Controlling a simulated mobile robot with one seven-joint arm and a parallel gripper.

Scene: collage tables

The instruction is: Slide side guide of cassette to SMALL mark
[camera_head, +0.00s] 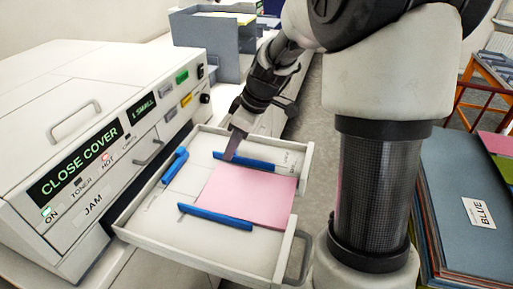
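The open white cassette drawer (150,238) sticks out of the machine. A pink sheet (248,194) lies flat in it. One blue side guide (262,165) lies along the sheet's far edge, and another blue side guide (215,216) lies along its near edge. A shorter blue guide (175,165) stands towards the machine, apart from the sheet. Small marks (290,160) are printed near the far side guide, too small to read. My gripper (232,148) points down at the left end of the far side guide. I cannot tell whether it touches, and its finger gap is hidden.
The white machine (50,90) fills the left, with displays reading CLOSE COVER (78,165) and 1 SMALL (142,106). A grey tray (215,45) stands behind. A stack of coloured sheets labelled BLUE (470,180) is at the right. My arm blocks the middle right.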

